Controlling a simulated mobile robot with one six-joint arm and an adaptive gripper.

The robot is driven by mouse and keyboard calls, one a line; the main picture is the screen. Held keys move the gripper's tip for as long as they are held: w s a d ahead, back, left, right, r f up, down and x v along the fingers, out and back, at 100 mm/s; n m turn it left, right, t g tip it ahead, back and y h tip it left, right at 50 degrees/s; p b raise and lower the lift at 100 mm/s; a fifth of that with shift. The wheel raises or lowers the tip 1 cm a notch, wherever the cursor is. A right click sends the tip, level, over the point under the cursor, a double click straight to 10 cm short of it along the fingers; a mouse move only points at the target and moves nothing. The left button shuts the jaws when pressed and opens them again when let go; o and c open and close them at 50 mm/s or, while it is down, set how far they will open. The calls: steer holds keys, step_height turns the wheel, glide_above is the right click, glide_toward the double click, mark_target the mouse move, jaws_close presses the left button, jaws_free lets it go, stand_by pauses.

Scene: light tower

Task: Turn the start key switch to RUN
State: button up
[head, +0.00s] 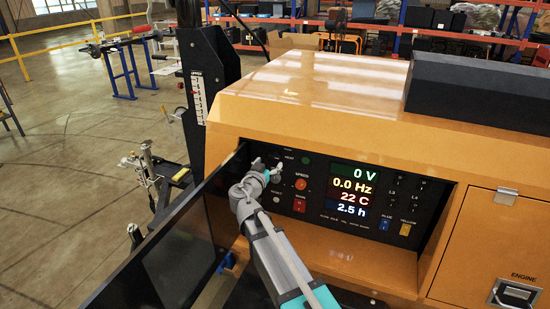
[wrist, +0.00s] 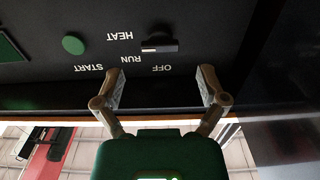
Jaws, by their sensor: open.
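The start key switch (wrist: 160,44) is a dark knob with a pale edge on the black control panel, upside down in the wrist view. The labels OFF, RUN, START and HEAT surround it. Its bar lies roughly level in the picture; I cannot tell for certain which label it points to. My gripper (wrist: 162,76) is open and empty, its two fingers spread below the switch in the wrist view and apart from it. In the head view my gripper (head: 266,165) is at the panel's upper left and covers the switch there.
A green round button (wrist: 73,44) is beside the switch. The lit display (head: 353,188) reads 0 V, 0.0 Hz, 22 C and 2.5 h. The panel is recessed in the orange housing (head: 300,95), with an open dark door (head: 155,245) on the left.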

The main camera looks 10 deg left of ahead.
mark_target(274, 157)
steer(key=shift+w+d, duration=0.15)
steer(key=shift+w, duration=0.9)
steer(key=shift+w+d, duration=0.1)
steer(key=shift+w, duration=0.95)
